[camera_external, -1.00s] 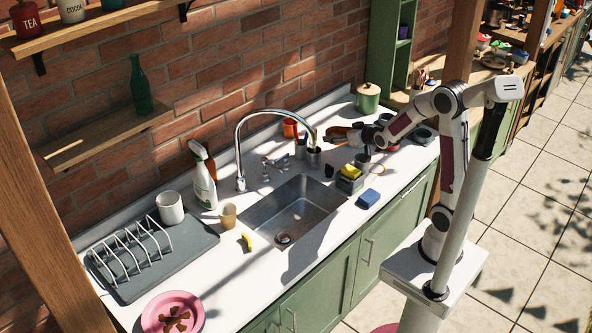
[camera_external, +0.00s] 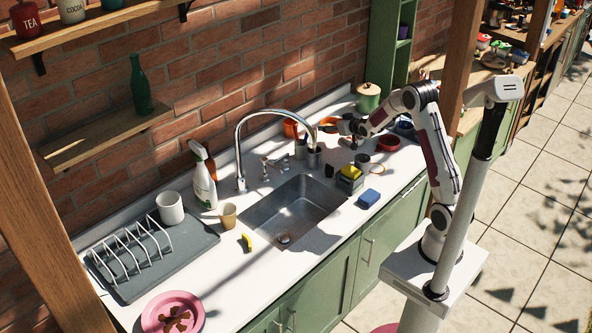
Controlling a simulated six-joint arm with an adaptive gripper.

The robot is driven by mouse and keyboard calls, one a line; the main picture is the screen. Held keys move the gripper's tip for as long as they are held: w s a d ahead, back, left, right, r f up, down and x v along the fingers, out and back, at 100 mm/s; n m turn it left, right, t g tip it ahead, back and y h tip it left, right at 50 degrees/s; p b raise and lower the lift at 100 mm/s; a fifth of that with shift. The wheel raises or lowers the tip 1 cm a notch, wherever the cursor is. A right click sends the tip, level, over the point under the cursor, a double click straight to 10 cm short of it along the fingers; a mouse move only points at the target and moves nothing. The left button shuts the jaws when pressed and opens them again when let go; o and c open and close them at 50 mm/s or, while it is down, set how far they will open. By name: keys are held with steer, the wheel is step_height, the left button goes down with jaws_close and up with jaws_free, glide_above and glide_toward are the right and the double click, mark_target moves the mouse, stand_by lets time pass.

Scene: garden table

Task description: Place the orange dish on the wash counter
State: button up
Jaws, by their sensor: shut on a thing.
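My gripper (camera_external: 342,128) is over the back right part of the white wash counter (camera_external: 335,232), to the right of the tap. It is shut on the orange dish (camera_external: 329,121), which shows only as a small orange edge at the fingertips. The arm and fingers hide most of the dish. I cannot tell whether the dish touches the counter or hangs just above it.
Dark cups (camera_external: 313,157) stand close below the gripper. A red bowl (camera_external: 388,144) sits to the right. A sponge holder (camera_external: 350,179) and blue sponge (camera_external: 369,198) lie right of the sink (camera_external: 295,208). An orange pot (camera_external: 290,128) stands behind the tap (camera_external: 240,150).

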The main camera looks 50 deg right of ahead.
mark_target(329, 118)
steer(key=shift+h, duration=0.3)
steer(key=w+d, duration=0.1)
steer(key=w, duration=0.1)
steer(key=w+d+f, duration=0.1)
steer(key=d, duration=0.1)
steer(key=w+d, duration=0.2)
steer(key=shift+w+d+f, duration=0.15)
steer(key=shift+w+f, duration=0.1)
steer(key=shift+w, duration=0.05)
steer(key=shift+m, duration=0.3)
steer(key=w+r, duration=0.1)
steer(key=w+d+r, duration=0.1)
steer(key=w+r, duration=0.2)
steer(key=shift+d, duration=0.3)
steer(key=shift+f, duration=0.1)
steer(key=shift+f, duration=3.05)
steer(key=shift+f, duration=0.1)
steer(key=shift+f, duration=1.75)
steer(key=shift+f, duration=0.2)
